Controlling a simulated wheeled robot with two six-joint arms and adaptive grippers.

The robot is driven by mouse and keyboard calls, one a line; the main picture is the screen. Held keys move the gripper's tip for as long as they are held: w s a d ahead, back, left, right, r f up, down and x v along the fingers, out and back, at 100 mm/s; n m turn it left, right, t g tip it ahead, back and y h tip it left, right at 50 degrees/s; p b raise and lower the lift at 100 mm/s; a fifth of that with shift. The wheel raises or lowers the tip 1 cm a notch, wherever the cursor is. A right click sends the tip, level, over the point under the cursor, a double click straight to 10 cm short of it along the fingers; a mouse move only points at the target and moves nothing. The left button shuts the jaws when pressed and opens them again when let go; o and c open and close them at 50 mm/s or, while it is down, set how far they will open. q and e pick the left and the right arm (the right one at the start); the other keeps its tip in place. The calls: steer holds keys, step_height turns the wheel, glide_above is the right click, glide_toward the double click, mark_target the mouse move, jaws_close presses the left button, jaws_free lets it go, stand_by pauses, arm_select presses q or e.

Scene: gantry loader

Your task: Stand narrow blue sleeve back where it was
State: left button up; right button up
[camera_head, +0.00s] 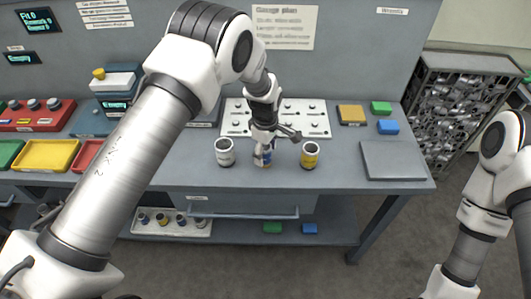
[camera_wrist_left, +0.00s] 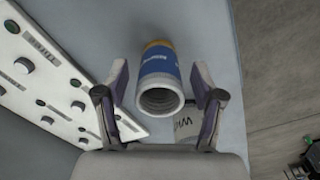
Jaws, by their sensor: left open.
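The narrow blue sleeve (camera_wrist_left: 160,72) has a white ribbed open end, a blue band with lettering and a tan far end. It lies between the spread fingers of my left gripper (camera_wrist_left: 159,80) in the left wrist view, with a visible gap on each side. In the head view the blue sleeve (camera_head: 263,157) is on the table, partly hidden by my left gripper (camera_head: 266,148), which is over it from above. My right arm shows at the right edge of the head view, but its gripper is out of frame.
A white sleeve (camera_head: 225,154) stands close left and a yellow-banded sleeve (camera_head: 309,155) close right. A white panel with dark knobs (camera_head: 303,118) lies behind. A grey plate (camera_head: 393,160) lies right. Several small sleeves stand on a lower-shelf tray (camera_head: 152,232).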

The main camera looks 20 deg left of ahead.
arm_select(q)
step_height(320, 180, up, 11)
steer(key=b, duration=0.3)
steer(key=shift+r, duration=0.1)
stand_by(0.9)
